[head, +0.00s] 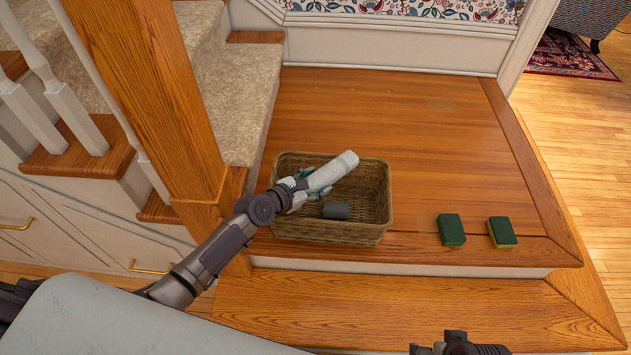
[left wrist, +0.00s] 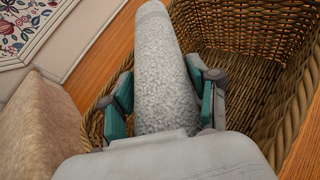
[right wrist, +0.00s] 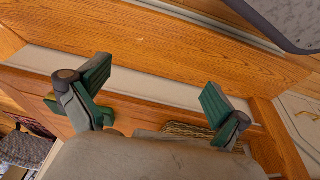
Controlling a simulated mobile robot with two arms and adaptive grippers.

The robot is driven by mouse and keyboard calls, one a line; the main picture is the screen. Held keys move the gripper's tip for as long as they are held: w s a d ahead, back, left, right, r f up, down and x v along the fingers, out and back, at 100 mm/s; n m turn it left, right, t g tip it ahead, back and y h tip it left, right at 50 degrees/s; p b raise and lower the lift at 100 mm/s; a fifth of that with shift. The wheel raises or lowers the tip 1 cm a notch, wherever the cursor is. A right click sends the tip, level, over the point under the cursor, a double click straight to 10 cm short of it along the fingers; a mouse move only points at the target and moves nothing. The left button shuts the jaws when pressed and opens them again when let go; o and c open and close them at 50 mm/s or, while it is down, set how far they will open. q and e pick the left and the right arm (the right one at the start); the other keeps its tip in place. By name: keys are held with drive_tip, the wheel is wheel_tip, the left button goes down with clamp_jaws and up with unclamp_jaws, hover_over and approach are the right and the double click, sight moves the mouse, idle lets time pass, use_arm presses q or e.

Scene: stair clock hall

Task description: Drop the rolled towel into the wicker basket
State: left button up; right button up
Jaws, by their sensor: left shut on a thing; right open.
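The rolled towel (head: 335,171) is a pale grey cylinder, held by my left gripper (head: 304,183) above the wicker basket (head: 360,237). In the left wrist view the speckled towel (left wrist: 160,62) lies between the teal finger pads of my left gripper (left wrist: 165,98), and the brown woven basket (left wrist: 240,32) shows beneath and around it. The towel's near end is hidden by the gripper. My right gripper (right wrist: 155,92) is open and empty in the right wrist view. Only its top shows at the bottom of the head view.
A dark grey cylinder (head: 336,210) lies inside the basket. Two green-topped sponges (head: 451,229) (head: 502,232) lie right of it on the wooden landing (head: 410,110). A wooden newel post (head: 160,100) stands left, close to my left arm. The landing behind the basket is clear.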

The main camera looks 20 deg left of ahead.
use_arm(q)
drive_tip(key=shift+f+b, duration=0.6)
drive_tip(key=shift+f, duration=0.05)
use_arm(e)
drive_tip(key=shift+w+v, duration=0.1)
drive_tip(key=shift+v, duration=1.25)
drive_tip(key=shift+w+v, duration=0.15)
drive_tip(key=shift+v, duration=1.2)
use_arm(q)
drive_tip(key=o, duration=1.2)
drive_tip(key=shift+o, duration=0.2)
drive_tip(key=shift+s, duration=0.1)
drive_tip(key=v, duration=1.2)
